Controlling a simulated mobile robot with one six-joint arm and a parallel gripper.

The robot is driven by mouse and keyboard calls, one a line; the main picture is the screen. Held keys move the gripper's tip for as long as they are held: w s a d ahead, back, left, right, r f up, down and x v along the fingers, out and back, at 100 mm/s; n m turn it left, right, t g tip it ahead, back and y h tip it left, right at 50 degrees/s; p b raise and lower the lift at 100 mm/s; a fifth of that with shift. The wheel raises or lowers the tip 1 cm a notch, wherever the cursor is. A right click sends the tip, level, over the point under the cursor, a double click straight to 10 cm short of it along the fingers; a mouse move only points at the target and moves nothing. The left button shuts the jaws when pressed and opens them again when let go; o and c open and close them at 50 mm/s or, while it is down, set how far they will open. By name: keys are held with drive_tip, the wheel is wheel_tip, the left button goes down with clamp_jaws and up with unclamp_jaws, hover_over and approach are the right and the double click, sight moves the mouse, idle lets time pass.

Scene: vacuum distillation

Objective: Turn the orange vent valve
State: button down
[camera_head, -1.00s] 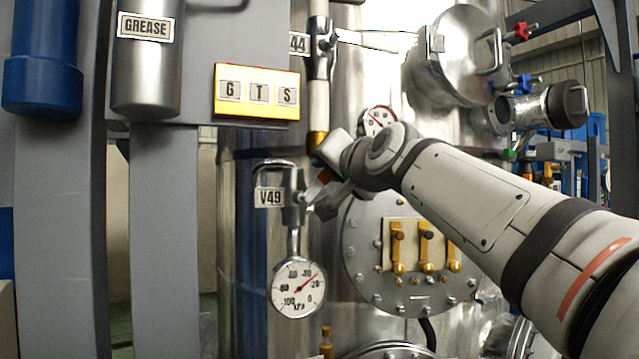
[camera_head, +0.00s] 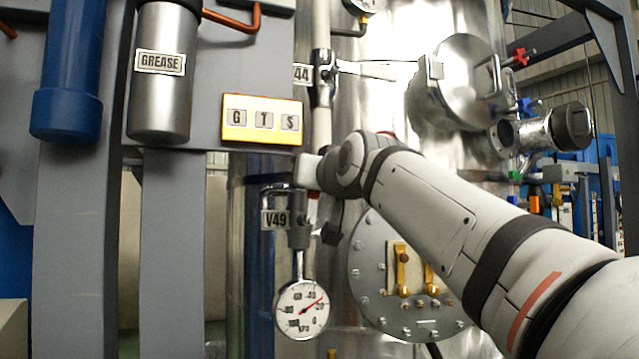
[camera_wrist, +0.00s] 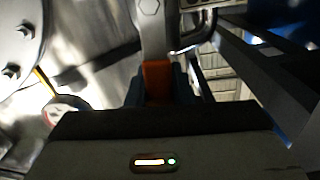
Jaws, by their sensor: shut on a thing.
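The orange vent valve handle (camera_wrist: 157,80) sits between the jaws of my gripper (camera_wrist: 160,88) in the wrist view, with the metal valve body (camera_wrist: 152,28) just beyond it. In the head view, a small orange patch (camera_head: 312,208) shows next to the V49 valve body (camera_head: 299,222), mostly hidden by my gripper (camera_head: 327,225). My gripper is shut on the orange handle, with its dark fingers pointing down at the right side of the valve. The V49 label (camera_head: 276,219) is just left of it.
A round pressure gauge (camera_head: 301,309) hangs below the valve. A flanged plate with yellow fittings (camera_head: 403,275) is to the right. The grey post (camera_head: 170,240) and yellow GTS sign (camera_head: 262,121) stand left and above. The steel tank (camera_head: 390,60) is close behind.

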drive_tip(key=shift+r, duration=0.1)
idle(0.3)
drive_tip(key=c, duration=1.3)
unclamp_jaws()
drive_tip(key=b+v, duration=0.2)
drive_tip(key=v, duration=0.5)
drive_tip(key=shift+s, duration=0.35)
drive_tip(key=d+f+m+g+h, duration=0.1)
drive_tip(key=d+f+g+h, duration=0.2)
drive_tip(key=f, duration=1.1)
drive_tip(key=d+f+m+g+h, duration=0.1)
drive_tip(key=d+f+g+h, duration=0.3)
drive_tip(key=f, duration=1)
drive_tip(key=s+d+f+g, duration=0.2)
drive_tip(key=s+f, duration=0.4)
drive_tip(key=f, duration=0.3)
drive_tip(key=s+d+f+m+g, duration=0.1)
drive_tip(key=s+d+f, duration=0.3)
drive_tip(key=f, duration=0.6)
drive_tip(key=s+d+f+g, duration=0.3)
drive_tip(key=s+f, duration=0.5)
drive_tip(key=f, duration=0.2)
drive_tip(key=shift+s+f+g, duration=0.1)
drive_tip(key=shift+s+g, duration=0.15)
drive_tip(key=shift+g, duration=0.15)
